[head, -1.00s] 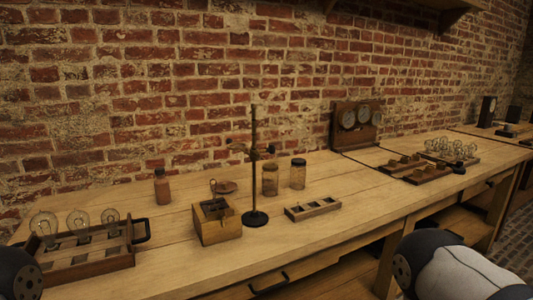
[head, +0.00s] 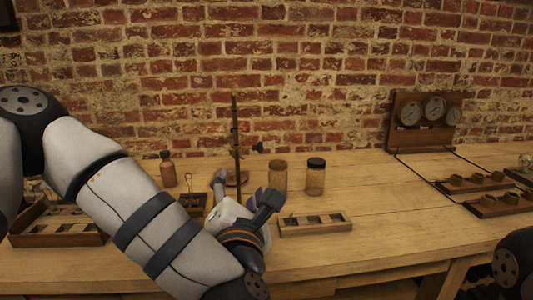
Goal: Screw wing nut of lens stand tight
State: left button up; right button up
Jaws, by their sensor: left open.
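The lens stand (head: 235,130) is a thin dark upright rod on the bench, in the middle of the head view. A small dark clamp knob (head: 258,147) sticks out to the right of the rod; I cannot tell whether it is the wing nut. My left gripper (head: 243,191) is open in front of the lower rod, with one finger to each side in the picture. My right gripper is out of view; only a dark part of my right arm shows at the lower right.
Two glass jars (head: 316,178) and a slotted wooden tray (head: 315,223) stand right of the gripper. A brown bottle (head: 168,170) is behind my left arm, and a wooden rack (head: 60,232) is at left. A gauge panel (head: 424,120) stands back right.

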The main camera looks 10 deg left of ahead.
aim_at(236, 154)
pick_arm(q)
jog(key=shift+n+y, duration=0.3)
jog(key=shift+n, duration=0.2)
jog(key=x, duration=0.7)
jog(key=r+b+x, duration=0.1)
jog(key=x, duration=0.3)
jog(key=shift+w+a+r, duration=0.1)
jog(key=shift+w+a, duration=0.05)
jog(key=shift+a, duration=0.1)
jog(key=shift+w+r, duration=0.1)
jog(key=shift+w, duration=0.3)
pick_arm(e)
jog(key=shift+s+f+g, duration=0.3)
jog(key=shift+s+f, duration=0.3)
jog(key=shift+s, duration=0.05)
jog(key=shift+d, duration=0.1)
pick_arm(q)
jog(key=shift+s+a, duration=0.1)
jog(key=c, duration=1.3)
grip_shut()
